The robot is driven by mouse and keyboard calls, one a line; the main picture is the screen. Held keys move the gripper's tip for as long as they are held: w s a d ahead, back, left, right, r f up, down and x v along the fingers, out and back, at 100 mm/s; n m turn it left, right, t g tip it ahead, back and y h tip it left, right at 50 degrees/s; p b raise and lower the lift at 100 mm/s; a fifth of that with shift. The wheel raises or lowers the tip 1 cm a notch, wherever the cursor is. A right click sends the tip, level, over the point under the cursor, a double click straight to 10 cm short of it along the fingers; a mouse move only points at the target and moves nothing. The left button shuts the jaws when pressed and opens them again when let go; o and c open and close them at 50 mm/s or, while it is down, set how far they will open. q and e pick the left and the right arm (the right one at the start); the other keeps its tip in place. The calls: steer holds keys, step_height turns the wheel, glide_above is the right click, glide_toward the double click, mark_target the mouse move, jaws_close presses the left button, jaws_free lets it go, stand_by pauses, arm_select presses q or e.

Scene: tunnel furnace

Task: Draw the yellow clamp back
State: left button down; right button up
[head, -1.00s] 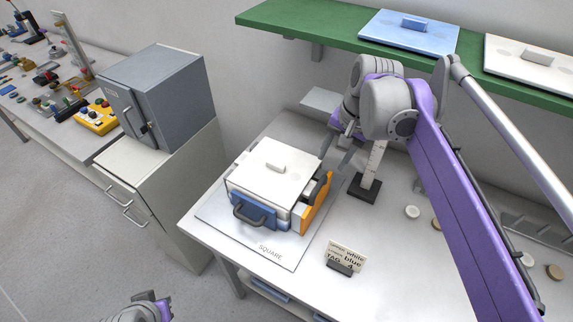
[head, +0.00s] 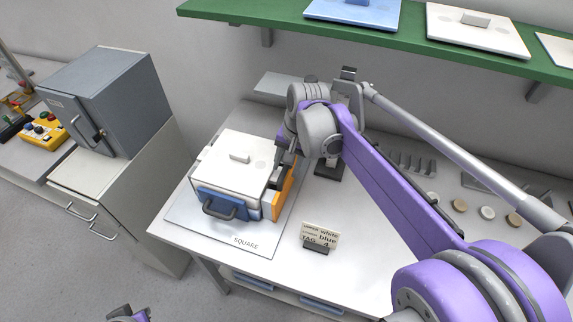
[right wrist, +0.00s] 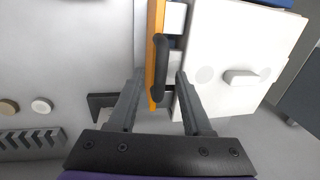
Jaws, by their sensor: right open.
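The yellow clamp (head: 284,193) is an orange-yellow plate along the right side of a white-topped box (head: 232,158). In the right wrist view the clamp (right wrist: 155,42) carries a black handle (right wrist: 160,66). My right gripper (head: 280,176) is over the clamp's back part and hides some of it. In the right wrist view the open fingers of my right gripper (right wrist: 159,80) lie on either side of the clamp and handle, with gaps visible. My left gripper (head: 130,314) shows only as a dark and purple bit at the bottom edge; its jaws cannot be made out.
The box has a blue front with a dark handle (head: 219,208) and stands on a grey plate marked SQUARE (head: 262,238). A tag card (head: 320,236) stands to the right. A green shelf (head: 270,14) with lids hangs above. Several discs (head: 487,212) lie on the table at right.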

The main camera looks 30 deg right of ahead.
jaws_close()
stand_by(1.4)
